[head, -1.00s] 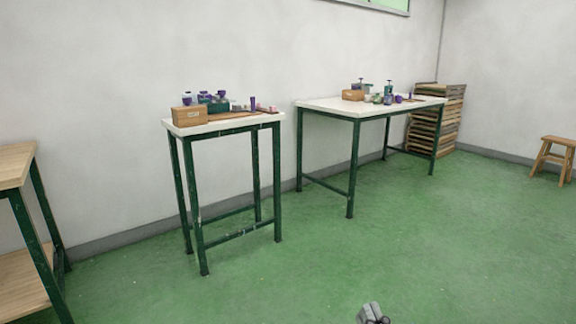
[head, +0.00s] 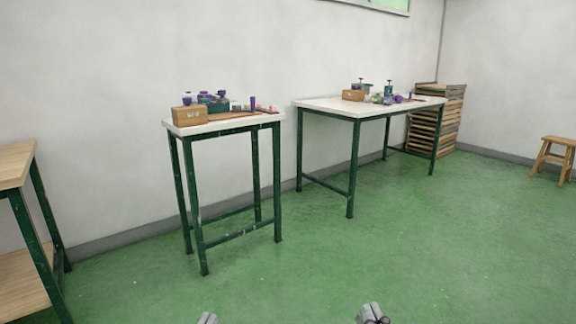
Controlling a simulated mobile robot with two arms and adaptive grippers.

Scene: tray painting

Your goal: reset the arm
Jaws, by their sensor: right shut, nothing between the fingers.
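My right gripper (head: 372,312) shows at the bottom edge, right of the middle, over the green floor. It is shut and holds nothing. Only its grey end with some dark parts is in view. My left gripper (head: 207,318) just shows at the bottom edge, left of the middle. Only a small grey tip of it is in view, so I cannot tell whether it is open or shut. Both are low in the picture, apart from each other and clear of the tables.
A small white-topped table (head: 230,127) bears a wooden box (head: 189,115) and several jars. A longer table (head: 330,105) stands behind it to the right. A wooden bench (head: 12,165) is at left, stacked crates (head: 440,118) and a stool (head: 553,155) at right. The front floor is clear.

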